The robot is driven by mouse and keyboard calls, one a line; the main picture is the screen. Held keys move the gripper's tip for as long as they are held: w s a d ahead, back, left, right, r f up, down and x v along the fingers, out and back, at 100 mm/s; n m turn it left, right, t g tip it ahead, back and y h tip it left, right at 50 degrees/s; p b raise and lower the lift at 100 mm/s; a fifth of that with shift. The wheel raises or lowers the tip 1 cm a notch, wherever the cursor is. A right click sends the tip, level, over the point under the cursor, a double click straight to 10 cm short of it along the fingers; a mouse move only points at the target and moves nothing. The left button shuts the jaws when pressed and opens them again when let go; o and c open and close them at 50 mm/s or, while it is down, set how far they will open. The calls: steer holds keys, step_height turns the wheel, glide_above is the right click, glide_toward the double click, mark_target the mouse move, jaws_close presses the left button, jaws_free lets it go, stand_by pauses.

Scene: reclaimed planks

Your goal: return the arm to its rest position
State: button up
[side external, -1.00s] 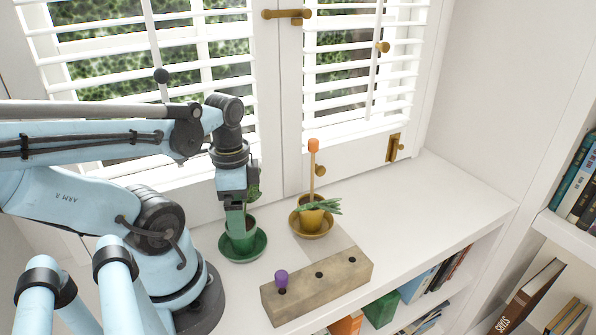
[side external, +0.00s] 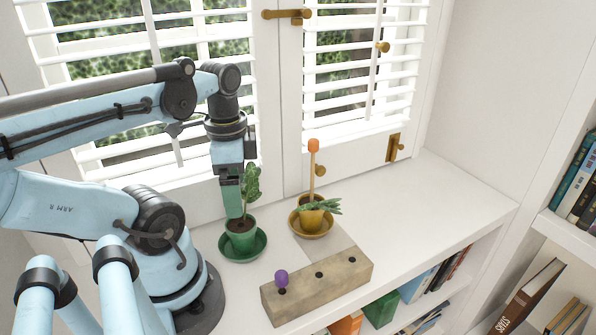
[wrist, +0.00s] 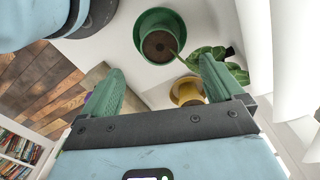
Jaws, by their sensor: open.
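My gripper (side external: 233,197) points down above and just behind the left side of the green pot in the side view. In the wrist view its two green fingers (wrist: 165,88) are spread apart with nothing between them. The green pot (side external: 240,241) stands upright on a green saucer (side external: 262,250), with dark soil and a leafy plant (side external: 251,185) in it. The pot also shows in the wrist view (wrist: 160,22), beyond the fingers. Whether a fingertip touches the pot or plant I cannot tell.
A yellow pot (side external: 311,218) with an orange-topped stake (side external: 313,147) stands right of the green pot. A wooden block (side external: 335,281) with holes and a purple knob (side external: 281,278) lies in front. The shuttered window (side external: 290,100) is close behind. The white shelf top (side external: 440,207) is clear at right.

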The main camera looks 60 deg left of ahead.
mark_target(240, 223)
steer(key=shift+f, duration=4.6)
steer(key=shift+r, duration=1.45)
step_height(240, 223, up, 9)
steer(key=n, duration=0.4)
steer(key=shift+c, duration=0.2)
